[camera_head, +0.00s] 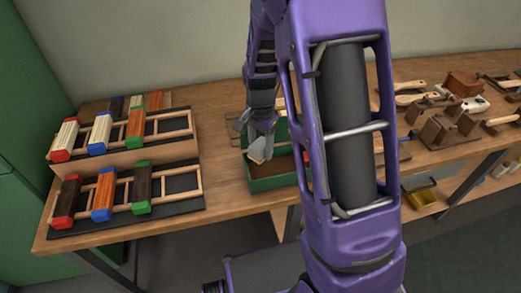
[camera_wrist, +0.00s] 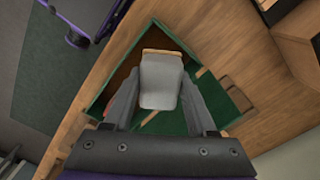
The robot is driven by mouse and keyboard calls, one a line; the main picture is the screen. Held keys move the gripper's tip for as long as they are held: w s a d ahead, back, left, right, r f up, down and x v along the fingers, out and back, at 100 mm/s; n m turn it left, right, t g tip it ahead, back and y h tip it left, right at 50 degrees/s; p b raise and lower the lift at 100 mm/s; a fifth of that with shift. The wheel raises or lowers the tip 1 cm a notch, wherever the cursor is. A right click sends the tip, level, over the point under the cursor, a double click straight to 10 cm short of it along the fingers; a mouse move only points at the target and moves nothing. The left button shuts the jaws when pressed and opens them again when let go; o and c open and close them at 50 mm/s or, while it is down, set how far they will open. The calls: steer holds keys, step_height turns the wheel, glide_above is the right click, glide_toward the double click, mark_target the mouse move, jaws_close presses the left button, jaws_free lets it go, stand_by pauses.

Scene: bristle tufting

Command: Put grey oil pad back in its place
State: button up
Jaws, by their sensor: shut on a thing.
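My gripper (camera_wrist: 160,104) is shut on the grey oil pad (camera_wrist: 161,80), a grey piece with a light wooden edge at its far end. The pad shows between the two fingers in the wrist view. In the head view, the pad (camera_head: 257,156) hangs tilted at or just over the open green box (camera_head: 267,184), on the workbench. I cannot tell whether the pad touches the box floor. The box shows in the wrist view as green walls (camera_wrist: 119,78) around brown and green inner parts. My purple arm hides the right part of the box in the head view.
Two black racks with wooden rails (camera_head: 172,200) hold colored-ended brush blocks at the left of the bench (camera_head: 225,205). Wooden tools and brushes (camera_head: 440,128) crowd the right side. A yellow container (camera_head: 420,196) sits below the bench. Bare bench lies between the racks and the box.

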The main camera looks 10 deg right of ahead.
steer(key=m, duration=0.4)
steer(key=r+m, duration=0.1)
steer(key=m, duration=0.2)
steer(key=shift+w, duration=0.35)
glide_above(260, 174)
steer(key=shift+f+b, duration=0.45)
steer(key=shift+f, duration=1.7)
steer(key=shift+f+b, duration=1.75)
steer(key=shift+f, duration=0.9)
steer(key=shift+f+b, duration=0.4)
steer(key=shift+f, duration=0.2)
steer(key=o, duration=1.4)
steer(key=shift+o, duration=0.6)
steer(key=shift+r+p, duration=2.55)
steer(key=shift+r, duration=1.95)
